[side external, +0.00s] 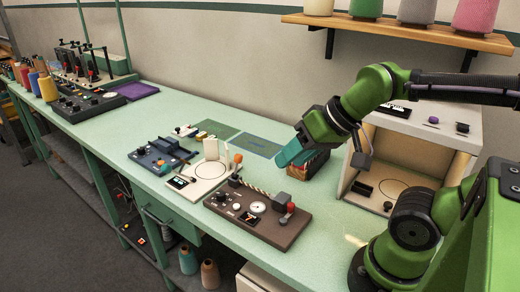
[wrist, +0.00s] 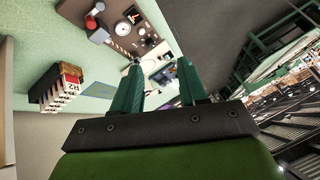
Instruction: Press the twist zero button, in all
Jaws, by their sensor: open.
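A brown instrument board (side external: 262,224) lies on the pale green bench; it also shows upside down in the wrist view (wrist: 112,14). It carries a white round dial (side external: 258,207), a small black display, small knobs or buttons, a twisted cord along the back and a red ball (side external: 291,207) at its right end. Which small part is the twist zero button is too small to tell. My gripper (side external: 283,161) has teal fingers and is raised above the bench, behind the board and apart from it. In the wrist view the fingers (wrist: 159,64) are spread with nothing between them.
A cream device (side external: 207,172) and a blue-grey device (side external: 160,158) stand left of the board. A dark striped box (side external: 308,165) is behind it, beside my gripper. A white open-front cabinet (side external: 440,115) stands at the right.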

